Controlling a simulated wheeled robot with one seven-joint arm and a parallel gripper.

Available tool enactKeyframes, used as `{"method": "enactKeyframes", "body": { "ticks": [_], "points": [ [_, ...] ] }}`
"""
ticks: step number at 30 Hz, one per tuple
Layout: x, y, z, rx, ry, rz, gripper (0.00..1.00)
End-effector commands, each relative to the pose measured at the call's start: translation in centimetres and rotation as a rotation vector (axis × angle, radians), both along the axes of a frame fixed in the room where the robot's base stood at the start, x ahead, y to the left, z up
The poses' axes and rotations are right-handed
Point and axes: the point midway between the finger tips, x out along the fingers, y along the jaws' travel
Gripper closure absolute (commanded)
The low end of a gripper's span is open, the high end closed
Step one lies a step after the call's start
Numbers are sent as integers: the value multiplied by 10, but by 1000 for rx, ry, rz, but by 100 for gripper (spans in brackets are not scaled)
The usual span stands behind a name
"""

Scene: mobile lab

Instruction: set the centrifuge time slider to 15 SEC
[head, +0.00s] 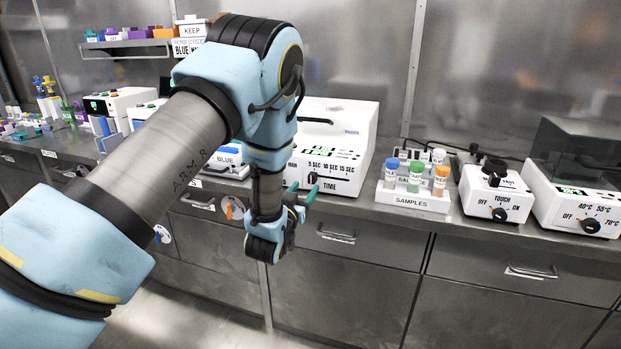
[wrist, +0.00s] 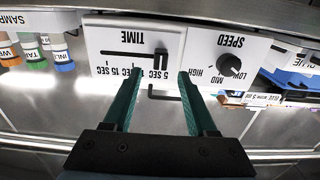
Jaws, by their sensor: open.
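The white centrifuge (head: 345,120) stands on the bench. Its front panel has a TIME slot marked 5, 10 and 15 SEC, which shows upside down in the wrist view. The black time slider (wrist: 161,58) is at the 5 SEC end of the slot, at the right end in the wrist view and the left end in the head view. My gripper (wrist: 157,75) is open, its green fingers pointing at the panel on either side of the slider's line. It also shows in the head view (head: 303,190). I cannot tell whether a finger touches the slider.
A SPEED dial (wrist: 229,65) sits beside the time panel. A samples rack (head: 412,199) with capped tubes stands right of the centrifuge, then a TOUCH mixer (head: 497,196) and a heater (head: 575,195). Drawer handles (head: 337,237) protrude below the bench edge.

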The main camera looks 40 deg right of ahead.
Motion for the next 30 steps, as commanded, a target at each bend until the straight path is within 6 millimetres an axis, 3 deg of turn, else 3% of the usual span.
{"method": "enactKeyframes", "body": {
  "ticks": [9,22,30],
  "points": [
    [26,-41,1,0,0,0,43],
    [32,-49,0,1,2,0,43],
    [32,-49,0,1,1,1,73]
  ]
}}
